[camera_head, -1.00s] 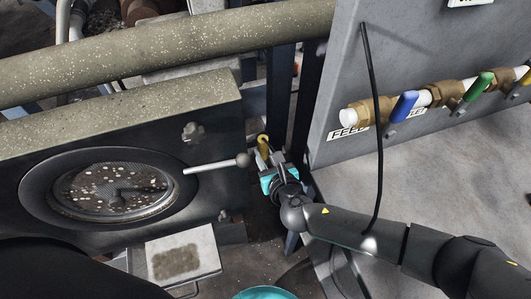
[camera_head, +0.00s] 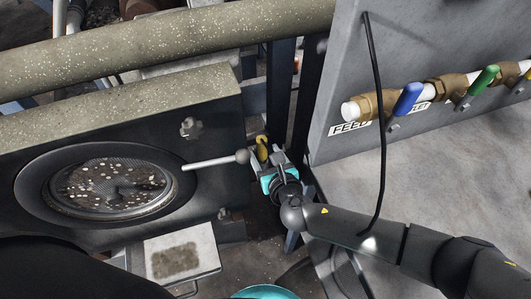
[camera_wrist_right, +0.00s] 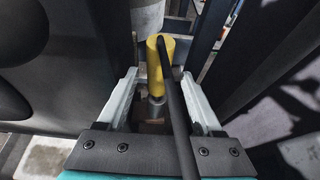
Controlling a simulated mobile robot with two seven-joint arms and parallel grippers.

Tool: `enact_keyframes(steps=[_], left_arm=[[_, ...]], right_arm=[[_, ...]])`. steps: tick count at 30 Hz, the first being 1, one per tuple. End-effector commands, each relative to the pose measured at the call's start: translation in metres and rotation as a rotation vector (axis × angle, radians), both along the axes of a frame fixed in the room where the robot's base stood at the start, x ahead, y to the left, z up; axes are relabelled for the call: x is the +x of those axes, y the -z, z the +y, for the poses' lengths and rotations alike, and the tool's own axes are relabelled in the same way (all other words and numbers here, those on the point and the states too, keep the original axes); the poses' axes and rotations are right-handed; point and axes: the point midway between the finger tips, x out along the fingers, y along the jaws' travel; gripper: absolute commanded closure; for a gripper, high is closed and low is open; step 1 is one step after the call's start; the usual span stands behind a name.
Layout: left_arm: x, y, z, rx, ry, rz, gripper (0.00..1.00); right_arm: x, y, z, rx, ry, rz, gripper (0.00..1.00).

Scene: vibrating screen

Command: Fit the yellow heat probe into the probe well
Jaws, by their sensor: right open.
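The yellow heat probe (camera_head: 262,148) stands at the right end of the dark screen housing. In the right wrist view the probe (camera_wrist_right: 153,66) is upright, with a grey metal part (camera_wrist_right: 156,108) below its yellow body. I cannot tell whether this metal is the probe's own shaft or the probe well, so how deep it sits is unclear. My right gripper (camera_head: 268,166) is at the probe. In the wrist view the right gripper's fingers (camera_wrist_right: 160,97) are apart, one on each side of the probe, with gaps. My left gripper is not in view.
A black cable (camera_wrist_right: 174,105) crosses in front of the probe and between the fingers. A ball-ended lever (camera_head: 215,162) reaches close to the probe from the round screen window (camera_head: 110,189). A grey panel (camera_head: 420,60) with coloured valves stands right. Dark posts (camera_head: 281,85) rise behind.

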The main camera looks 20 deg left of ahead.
Motion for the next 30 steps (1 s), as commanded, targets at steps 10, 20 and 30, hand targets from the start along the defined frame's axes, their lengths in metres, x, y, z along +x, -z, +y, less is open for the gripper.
enact_keyframes(steps=[10, 20, 30], left_arm=[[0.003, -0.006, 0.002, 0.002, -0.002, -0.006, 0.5], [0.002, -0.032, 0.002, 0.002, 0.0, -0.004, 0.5], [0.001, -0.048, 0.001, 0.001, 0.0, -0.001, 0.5]], right_arm=[[-0.008, -0.005, -0.006, -0.001, 0.0, 0.002, 0.33], [-0.059, -0.031, -0.04, -0.001, 0.0, 0.003, 0.33], [-0.106, -0.053, -0.072, -0.001, 0.0, 0.003, 0.33]])
